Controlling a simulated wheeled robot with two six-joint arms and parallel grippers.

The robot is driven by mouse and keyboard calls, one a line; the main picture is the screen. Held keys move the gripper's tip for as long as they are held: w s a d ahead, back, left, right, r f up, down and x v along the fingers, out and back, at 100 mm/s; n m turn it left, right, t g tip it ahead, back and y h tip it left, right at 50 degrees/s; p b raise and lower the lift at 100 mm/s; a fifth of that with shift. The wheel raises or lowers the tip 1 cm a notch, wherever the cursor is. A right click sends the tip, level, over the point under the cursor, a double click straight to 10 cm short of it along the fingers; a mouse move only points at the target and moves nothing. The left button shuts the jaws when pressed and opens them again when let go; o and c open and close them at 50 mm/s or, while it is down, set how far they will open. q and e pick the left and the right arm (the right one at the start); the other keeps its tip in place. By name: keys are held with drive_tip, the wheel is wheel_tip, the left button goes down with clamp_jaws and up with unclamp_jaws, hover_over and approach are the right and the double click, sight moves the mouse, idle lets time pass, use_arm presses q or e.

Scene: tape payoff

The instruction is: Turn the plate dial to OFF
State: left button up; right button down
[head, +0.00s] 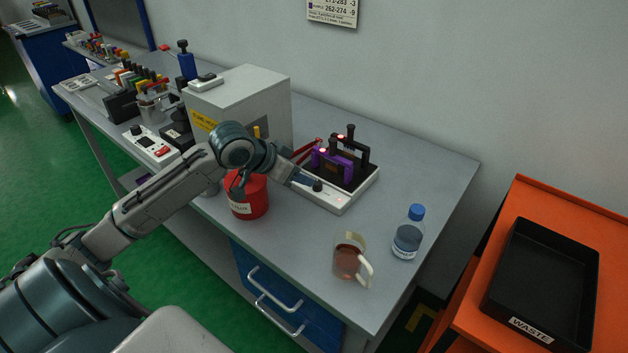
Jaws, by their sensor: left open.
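The plate (342,206) is a white, low box with a dark top, standing on the grey bench. Its dial (318,186), a small black knob, sits on the front face towards the left, with a small orange-red light to its right. My left gripper (308,183) is open at the dial, its fingertips beside or around the knob; I cannot tell if they touch it. The dial's markings are too small to read. A purple holder and a black holder with upright handles stand on the plate's top. My right gripper is not in view.
A red tub (248,198) stands under my left wrist. A grey cabinet (245,105) stands behind my forearm. A mug of brown liquid (347,262) and a blue-capped bottle (408,236) stand right of the plate. A black waste tray (545,275) lies on the orange cart.

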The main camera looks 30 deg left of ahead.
sight(317, 183)
use_arm(q)
drive_tip(key=x, duration=0.4)
drive_tip(key=shift+w+d+f, duration=0.2)
drive_tip(key=shift+w+f, duration=0.05)
drive_tip(key=shift+w, duration=0.05)
drive_tip(key=shift+x, duration=0.85)
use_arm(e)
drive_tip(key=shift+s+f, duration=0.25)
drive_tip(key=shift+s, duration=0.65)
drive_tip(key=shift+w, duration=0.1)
use_arm(q)
drive_tip(key=shift+c, duration=0.2)
drive_tip(key=shift+p, duration=0.3)
clamp_jaws()
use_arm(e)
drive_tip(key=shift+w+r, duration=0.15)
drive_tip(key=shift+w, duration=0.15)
